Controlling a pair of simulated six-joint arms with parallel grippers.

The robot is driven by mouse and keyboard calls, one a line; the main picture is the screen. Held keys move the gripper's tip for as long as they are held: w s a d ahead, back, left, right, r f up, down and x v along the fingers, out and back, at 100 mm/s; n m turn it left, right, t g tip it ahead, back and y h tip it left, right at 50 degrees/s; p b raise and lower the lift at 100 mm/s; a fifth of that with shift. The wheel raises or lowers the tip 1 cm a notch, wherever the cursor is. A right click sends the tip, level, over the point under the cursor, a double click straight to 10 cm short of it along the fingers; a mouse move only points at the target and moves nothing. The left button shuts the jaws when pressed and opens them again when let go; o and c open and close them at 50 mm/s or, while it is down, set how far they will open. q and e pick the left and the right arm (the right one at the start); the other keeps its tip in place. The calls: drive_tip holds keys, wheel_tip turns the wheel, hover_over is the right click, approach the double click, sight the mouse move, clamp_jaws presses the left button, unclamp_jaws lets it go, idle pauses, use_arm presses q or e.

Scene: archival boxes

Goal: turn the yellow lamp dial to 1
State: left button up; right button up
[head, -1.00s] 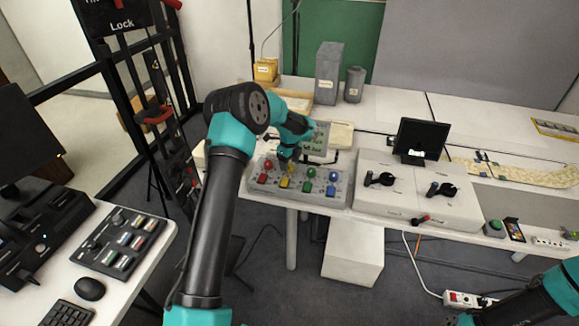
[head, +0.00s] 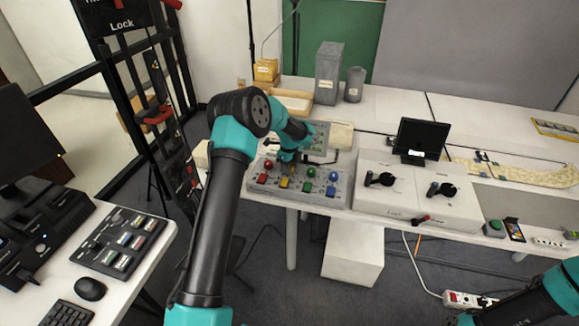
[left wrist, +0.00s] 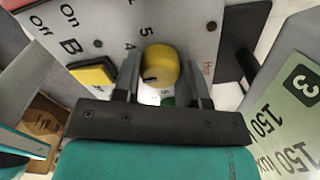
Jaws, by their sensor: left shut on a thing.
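The yellow lamp dial (left wrist: 160,62) is a round yellow knob on a light grey panel, with a dark mark on its rim. Printed numbers 4 and 5 show beside it; no 1 is readable. My left gripper (left wrist: 160,82) is shut on the dial, one finger on each side. In the head view, my left gripper (head: 287,157) is over the grey control box (head: 258,190), at the yellow position of its row. The dial is mostly hidden there by the gripper. Only my right arm's links show at the lower right; its gripper is out of frame.
Red (head: 267,165), green (head: 311,172) and blue (head: 333,177) knobs stand close by in the same row. A green card (left wrist: 285,120) reading 150 lux shows in the wrist view. A white box with two black handles (head: 420,195) stands to the right.

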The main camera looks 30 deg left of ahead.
use_arm(q)
drive_tip(key=shift+n, duration=0.4)
drive_tip(key=shift+c, duration=0.4)
drive_tip(key=n, duration=0.2)
drive_tip(key=shift+n, duration=0.3)
drive_tip(key=n, duration=0.4)
drive_tip(key=shift+n, duration=0.3)
drive_tip(key=n, duration=0.7)
drive_tip(key=shift+n, duration=0.4)
drive_tip(key=o, duration=0.9)
drive_tip(key=shift+r, duration=0.1)
wheel_tip(320, 180, up, 17)
drive_tip(key=shift+r, duration=0.15)
